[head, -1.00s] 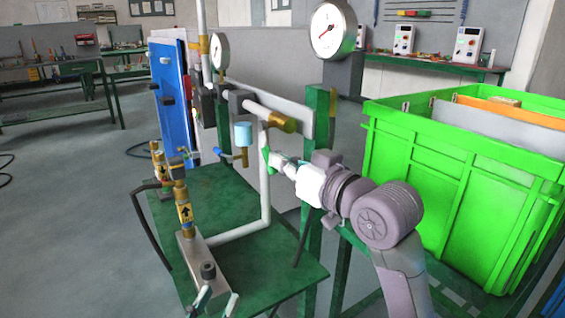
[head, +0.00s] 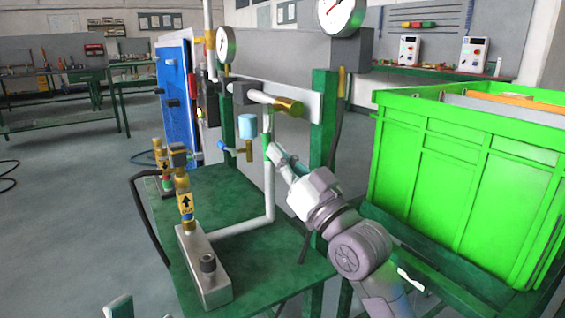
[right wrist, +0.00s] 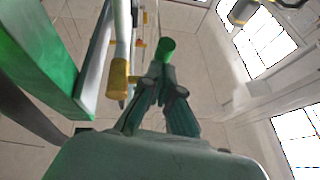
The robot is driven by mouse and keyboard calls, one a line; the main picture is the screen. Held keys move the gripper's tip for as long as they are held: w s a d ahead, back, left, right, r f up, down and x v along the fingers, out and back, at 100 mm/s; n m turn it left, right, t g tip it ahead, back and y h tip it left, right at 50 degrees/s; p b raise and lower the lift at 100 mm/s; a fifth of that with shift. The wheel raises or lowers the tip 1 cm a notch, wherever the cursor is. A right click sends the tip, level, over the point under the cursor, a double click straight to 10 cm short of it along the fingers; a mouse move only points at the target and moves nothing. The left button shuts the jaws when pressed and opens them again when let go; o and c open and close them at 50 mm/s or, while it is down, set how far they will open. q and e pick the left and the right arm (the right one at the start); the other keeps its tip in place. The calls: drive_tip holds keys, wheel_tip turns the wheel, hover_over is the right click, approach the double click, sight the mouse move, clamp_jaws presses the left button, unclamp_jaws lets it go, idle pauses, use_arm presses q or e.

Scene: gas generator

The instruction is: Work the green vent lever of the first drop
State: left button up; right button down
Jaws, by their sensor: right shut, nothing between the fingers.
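The green vent lever (right wrist: 166,48) stands just beyond my right fingertips in the right wrist view. In the head view, green at the upright white pipe (head: 269,190) appears to be this lever (head: 267,142), partly confused with my fingers. My right gripper (head: 275,153) is at that pipe, below the brass-ended valve (head: 288,106). It also shows in the right wrist view (right wrist: 160,76), fingertips together and empty, close to the lever; contact cannot be told. Only a small tip of my left gripper (head: 120,306) shows at the bottom edge, its opening unclear.
A green table (head: 290,266) carries a metal block with a black knob (head: 208,264) and yellow-labelled valves (head: 185,203). Gauges (head: 226,45), a light-blue cup (head: 247,126) and a green post (head: 323,110) crowd the pipe. A bright green crate (head: 450,190) stands right.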

drive_tip(key=shift+w+a+f, duration=0.3)
drive_tip(key=shift+w+a, duration=0.05)
drive_tip(key=shift+w, duration=0.1)
idle(0.5)
